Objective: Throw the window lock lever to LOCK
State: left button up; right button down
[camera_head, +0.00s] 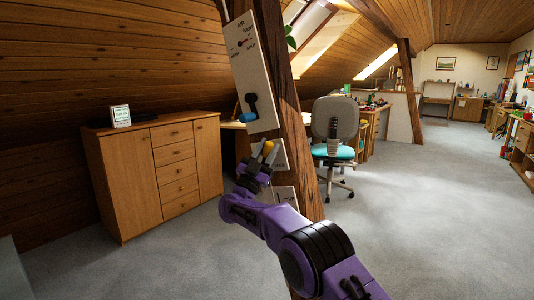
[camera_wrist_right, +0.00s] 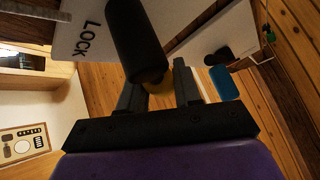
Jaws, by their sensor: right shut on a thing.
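The window lock lever has a black grip (camera_wrist_right: 138,45) and a yellow part (camera_wrist_right: 158,84). It sits on a white plate (camera_wrist_right: 88,32) lettered LOCK in the right wrist view. In the head view its yellow part (camera_head: 267,147) shows in front of the middle plate (camera_head: 281,158) on the timber brace. My right gripper (camera_head: 262,160) is at the lever; in the wrist view its two dark fingers (camera_wrist_right: 160,88) stand on either side of the yellow part, shut on it. The lever's pivot is partly hidden, so its exact setting is unclear. My left gripper is not in view.
A larger white panel (camera_head: 252,70) above bears a dial (camera_head: 244,43) and a dark lever with a blue end (camera_head: 247,117). Another plate (camera_head: 285,194) is lower on the brace (camera_head: 306,185). A wooden cabinet (camera_head: 130,178) stands left, an office chair (camera_head: 334,128) behind right. The carpet at right is clear.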

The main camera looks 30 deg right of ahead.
jog(key=c, duration=1.1)
grip_release()
jog(key=shift+c, duration=0.2)
jog(key=shift+f, duration=0.1)
jog(key=v, duration=1)
jog(key=shift+b, duration=0.45)
jog(key=shift+a+f, duration=0.1)
jog(key=shift+a, duration=0.05)
